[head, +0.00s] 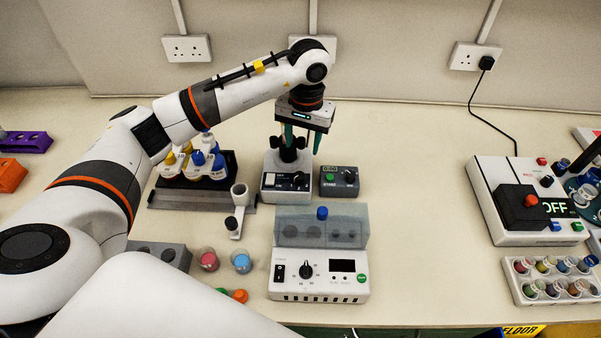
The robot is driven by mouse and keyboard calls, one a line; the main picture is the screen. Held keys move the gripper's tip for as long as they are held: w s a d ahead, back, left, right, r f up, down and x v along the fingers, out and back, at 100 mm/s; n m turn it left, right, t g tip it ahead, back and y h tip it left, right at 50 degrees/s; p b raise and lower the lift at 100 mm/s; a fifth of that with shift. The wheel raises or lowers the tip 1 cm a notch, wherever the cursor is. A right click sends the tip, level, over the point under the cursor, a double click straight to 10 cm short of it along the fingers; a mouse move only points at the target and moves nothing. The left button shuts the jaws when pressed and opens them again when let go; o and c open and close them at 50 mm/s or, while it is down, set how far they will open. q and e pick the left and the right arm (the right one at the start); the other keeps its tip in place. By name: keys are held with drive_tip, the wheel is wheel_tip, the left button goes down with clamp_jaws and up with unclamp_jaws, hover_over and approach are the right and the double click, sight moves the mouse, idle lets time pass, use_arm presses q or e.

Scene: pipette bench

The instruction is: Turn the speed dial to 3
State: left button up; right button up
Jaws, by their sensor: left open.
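My left gripper (302,145) points down at the back middle of the bench, its teal fingers apart with nothing held between them. It is over the back of a small white device (285,184) with a black cup on top (288,151) and a dark dial (298,178) on its front panel. Beside it is a dark box (340,182) with a display, a green button and a black knob (350,176). In front, a white machine (318,287) has a larger black dial (306,270) with marks around it. I cannot read any dial's setting or tell which is the speed dial.
A bottle rack (203,199) stands left of the white device. A stand (238,208), red and blue pots and a grey block (163,254) are at front left. A device reading OFF (520,207) and a vial rack (553,280) are at right. Bench between is clear.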

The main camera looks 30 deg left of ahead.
sight(300, 175)
use_arm(q)
drive_tip(key=f+p, duration=0.1)
drive_tip(key=f, duration=0.2)
drive_tip(key=f+p, duration=0.1)
drive_tip(key=f, duration=0.2)
drive_tip(key=f+p, duration=0.1)
drive_tip(key=f, duration=0.3)
drive_tip(key=shift+s+a, duration=0.1)
drive_tip(key=shift+a, duration=0.15)
drive_tip(key=shift+f, duration=0.45)
drive_tip(key=shift+c, duration=0.2)
drive_tip(key=c, duration=1)
